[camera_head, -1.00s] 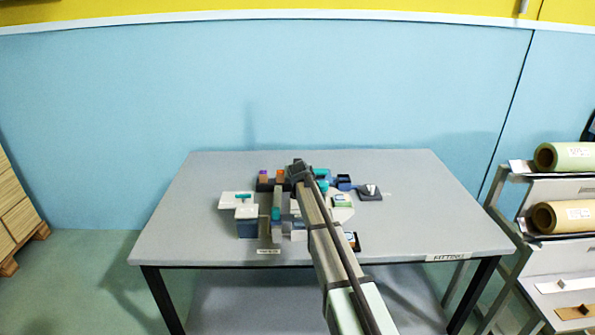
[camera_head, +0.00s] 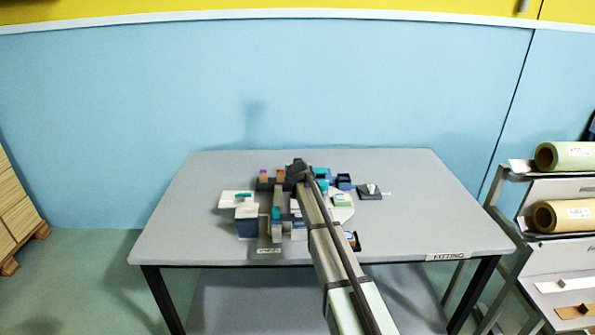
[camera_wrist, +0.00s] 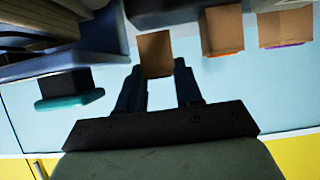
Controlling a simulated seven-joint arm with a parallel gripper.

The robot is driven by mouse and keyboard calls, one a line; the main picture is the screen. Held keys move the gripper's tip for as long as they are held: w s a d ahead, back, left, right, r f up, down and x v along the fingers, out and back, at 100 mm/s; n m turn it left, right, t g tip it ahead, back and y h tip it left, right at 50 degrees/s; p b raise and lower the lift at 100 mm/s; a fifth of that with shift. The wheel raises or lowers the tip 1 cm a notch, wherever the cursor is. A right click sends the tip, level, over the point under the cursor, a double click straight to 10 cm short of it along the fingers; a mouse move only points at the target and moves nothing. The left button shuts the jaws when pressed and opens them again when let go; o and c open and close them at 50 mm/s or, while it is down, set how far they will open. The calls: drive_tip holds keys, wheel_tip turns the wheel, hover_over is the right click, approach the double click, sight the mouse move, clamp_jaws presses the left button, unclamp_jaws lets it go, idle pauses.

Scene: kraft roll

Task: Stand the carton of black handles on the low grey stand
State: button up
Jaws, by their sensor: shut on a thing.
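In the wrist view my gripper (camera_wrist: 160,88) is shut on a plain brown carton (camera_wrist: 155,52), held between its two dark fingertips. The carton's contents are not clear there, so I cannot confirm the black handles. In the head view my gripper (camera_head: 297,172) is over the back middle of the table, and my arm hides the held carton. Two similar cartons stand just left of it, one with orange contents (camera_head: 280,175) and one with purple (camera_head: 263,174). They also show in the wrist view, orange (camera_wrist: 222,32) and purple (camera_wrist: 286,28). I cannot clearly identify the low grey stand.
A dark grey piece with a white item (camera_head: 369,192) is at right. Several blocks crowd the middle. The table's (camera_head: 430,205) right side is clear.

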drive_tip(key=shift+f, duration=0.65)
idle(0.7)
drive_tip(key=o, duration=1.1)
drive_tip(key=shift+d, duration=0.1)
drive_tip(key=shift+s, duration=0.1)
